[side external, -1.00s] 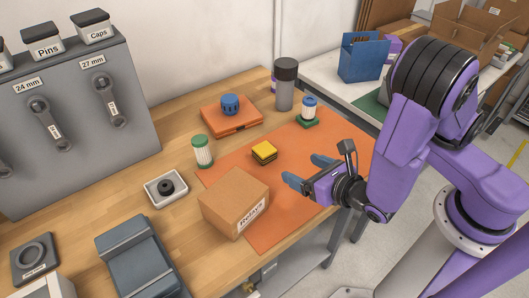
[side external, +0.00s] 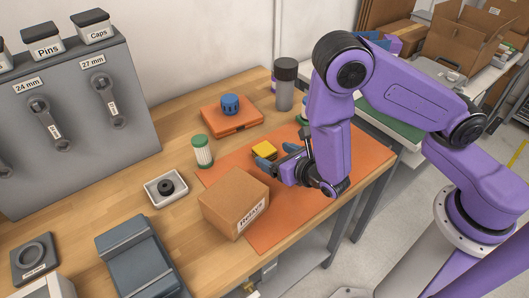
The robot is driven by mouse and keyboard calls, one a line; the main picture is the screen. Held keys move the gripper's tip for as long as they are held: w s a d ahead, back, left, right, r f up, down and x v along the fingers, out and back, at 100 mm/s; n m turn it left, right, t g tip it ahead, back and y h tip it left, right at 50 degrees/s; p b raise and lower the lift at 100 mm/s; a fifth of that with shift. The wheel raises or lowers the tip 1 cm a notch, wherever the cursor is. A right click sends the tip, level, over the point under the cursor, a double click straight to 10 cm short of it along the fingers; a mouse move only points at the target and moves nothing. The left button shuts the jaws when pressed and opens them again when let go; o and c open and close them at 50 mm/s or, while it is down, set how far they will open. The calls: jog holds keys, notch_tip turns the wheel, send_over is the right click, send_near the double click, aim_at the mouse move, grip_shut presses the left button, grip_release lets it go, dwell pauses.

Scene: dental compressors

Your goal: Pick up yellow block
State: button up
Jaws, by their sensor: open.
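The yellow block (side external: 264,149) lies on the orange mat (side external: 233,173) near the middle of the workbench, behind the cardboard box. Its right side is partly covered by my gripper's fingers. My gripper (side external: 276,154) is low over the mat, just right of and in front of the block, with its blue-grey fingers pointing left toward it. The fingers are apart. I cannot tell whether a finger touches the block.
A cardboard box (side external: 233,203) stands close in front of the gripper. A green-capped white cylinder (side external: 202,151) stands left of the block. Behind are an orange case (side external: 231,116) with a blue knob and a grey bottle (side external: 285,85). A grey tray (side external: 166,189) sits left.

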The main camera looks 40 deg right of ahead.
aim_at(269, 153)
jog(key=shift+x, duration=2.8)
jog(key=shift+a, duration=0.15)
jog(key=shift+r, duration=0.1)
jog(key=c, duration=1.2)
